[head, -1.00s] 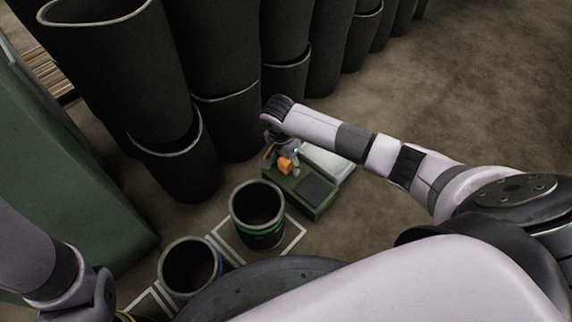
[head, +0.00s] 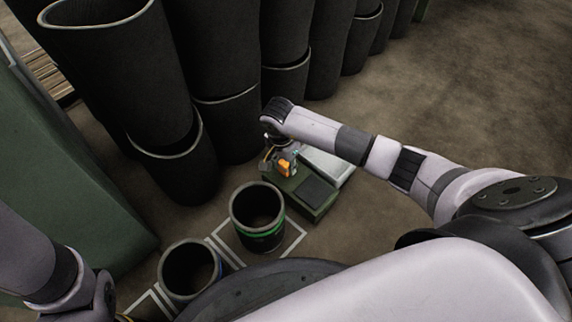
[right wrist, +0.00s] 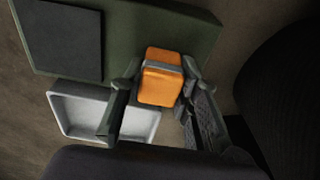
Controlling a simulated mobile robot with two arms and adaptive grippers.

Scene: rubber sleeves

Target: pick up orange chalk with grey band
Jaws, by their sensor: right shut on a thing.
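The orange chalk with a grey band (right wrist: 161,84) is between the fingertips of my right gripper (right wrist: 158,90) in the right wrist view. The grey band crosses it near its upper end. The fingers press on it from both sides. In the head view the chalk (head: 286,167) shows as a small orange block at the right gripper (head: 281,161), over the green box. Whether it is clear of the box is hard to tell. My left arm shows at the lower left of the head view, but its fingers are not visible.
The green box has a dark pad (head: 316,189), with a pale tray (head: 330,166) beside it. Two dark sleeves, one green-banded (head: 260,236) and one blue-banded (head: 190,292), stand on white-outlined floor squares. Tall black sleeves (head: 120,70) line the back. Open floor lies at right.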

